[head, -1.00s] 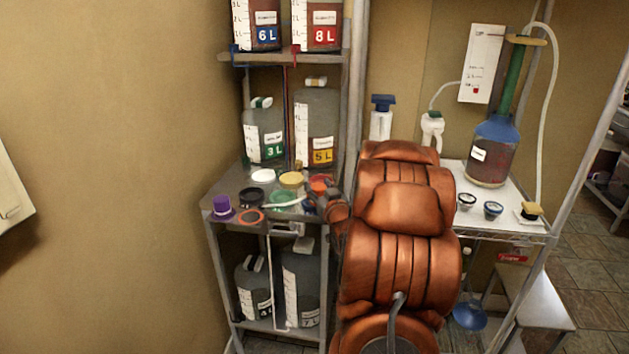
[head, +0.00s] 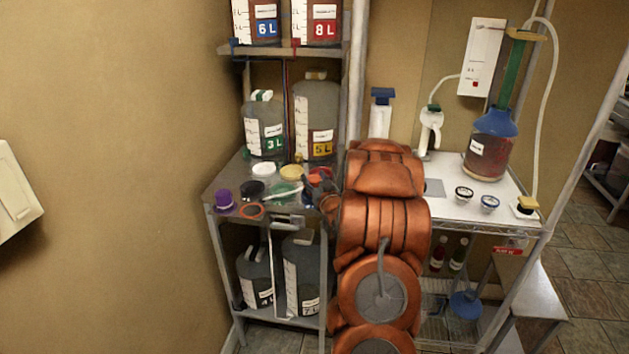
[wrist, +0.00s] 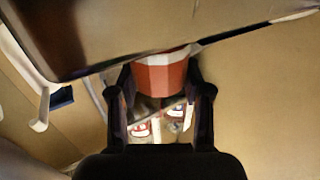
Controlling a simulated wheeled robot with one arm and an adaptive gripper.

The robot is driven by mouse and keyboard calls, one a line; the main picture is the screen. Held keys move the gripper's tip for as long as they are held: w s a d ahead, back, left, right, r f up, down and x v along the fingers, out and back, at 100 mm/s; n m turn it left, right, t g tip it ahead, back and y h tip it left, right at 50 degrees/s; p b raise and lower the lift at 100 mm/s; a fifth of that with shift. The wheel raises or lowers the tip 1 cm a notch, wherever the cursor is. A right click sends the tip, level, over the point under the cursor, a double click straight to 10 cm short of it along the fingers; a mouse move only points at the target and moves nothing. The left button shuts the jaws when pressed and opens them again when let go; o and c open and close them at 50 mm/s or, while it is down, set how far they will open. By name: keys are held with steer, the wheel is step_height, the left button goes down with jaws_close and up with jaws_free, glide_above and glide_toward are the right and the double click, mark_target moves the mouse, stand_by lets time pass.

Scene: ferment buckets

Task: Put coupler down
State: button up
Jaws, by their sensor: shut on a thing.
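In the wrist view my gripper (wrist: 160,88) has its two dark fingers on either side of a red, faceted piece with a pale band (wrist: 158,76), apparently the coupler, and is shut on it. In the head view my gripper (head: 324,190) is small and partly hidden by my copper arm, over the right part of the metal shelf top (head: 222,178). A red patch (head: 319,174) shows beside it; whether it is the held piece or a lid on the shelf is unclear. I cannot tell whether the held piece touches the shelf.
Around my gripper lie a green lid (head: 285,189), yellow lid (head: 292,171), white lid (head: 263,170), black lid (head: 251,189), orange ring (head: 251,212) and purple cap (head: 224,200). The 3 L jug (head: 265,125) and 5 L jug (head: 318,105) stand behind. Little shelf room is free.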

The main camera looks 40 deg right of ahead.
steer(key=shift+f, duration=0.45)
steer(key=shift+f, duration=0.15)
steer(key=o, duration=1)
